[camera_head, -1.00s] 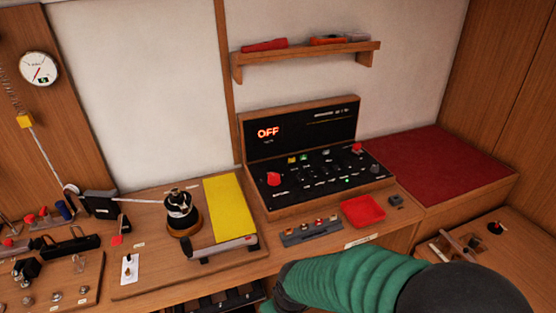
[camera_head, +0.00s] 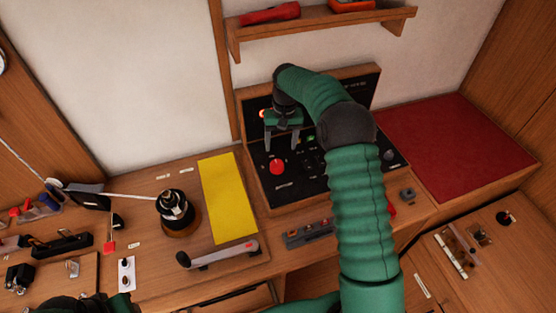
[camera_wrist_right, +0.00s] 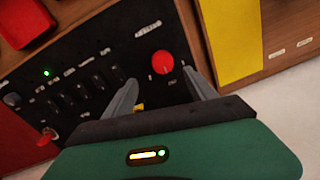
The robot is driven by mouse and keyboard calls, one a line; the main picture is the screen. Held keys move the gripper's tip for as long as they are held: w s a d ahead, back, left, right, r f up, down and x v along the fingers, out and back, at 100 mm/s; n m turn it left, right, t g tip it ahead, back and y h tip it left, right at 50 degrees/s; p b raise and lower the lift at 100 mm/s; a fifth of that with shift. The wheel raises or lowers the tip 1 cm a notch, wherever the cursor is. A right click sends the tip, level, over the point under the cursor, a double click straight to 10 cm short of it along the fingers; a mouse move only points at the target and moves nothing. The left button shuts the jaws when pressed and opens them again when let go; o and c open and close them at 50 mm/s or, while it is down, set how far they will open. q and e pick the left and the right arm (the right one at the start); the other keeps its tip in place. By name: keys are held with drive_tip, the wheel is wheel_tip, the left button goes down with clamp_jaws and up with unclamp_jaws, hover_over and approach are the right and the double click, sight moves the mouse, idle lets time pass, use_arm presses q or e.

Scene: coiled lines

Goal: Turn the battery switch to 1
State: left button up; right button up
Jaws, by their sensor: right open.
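The dark control panel (camera_head: 300,188) in its wooden frame stands against the wall. A round red knob (camera_head: 277,167) sits on its left part; I take it to be the battery switch. My right gripper (camera_head: 281,150) is open over the panel, its fingers pointing down just above the knob in the picture. In the right wrist view the same red knob (camera_wrist_right: 162,63) shows just beyond and between the open fingertips, with nothing held. Its pointer and markings are too small to read. My arm hides much of the panel and its display. My left gripper's fingers are not in view.
Another red knob (camera_wrist_right: 47,135) and several dark switches sit on the panel. A yellow pad (camera_head: 228,198) and a black winch (camera_head: 174,210) are to its left. A shelf (camera_head: 320,28) hangs above. A red mat (camera_head: 440,145) lies to the right.

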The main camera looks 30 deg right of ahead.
sight(277, 163)
drive_tip(key=f, duration=0.3)
drive_tip(key=f+p, duration=0.1)
drive_tip(key=f, duration=0.5)
drive_tip(key=shift+w+a+f, duration=0.2)
drive_tip(key=shift+w+a, duration=0.15)
drive_tip(key=shift+a+f, duration=0.1)
drive_tip(key=shift+f, duration=0.15)
drive_tip(key=shift+w+f, duration=0.15)
drive_tip(key=shift+f, duration=0.15)
drive_tip(key=c, duration=1.4)
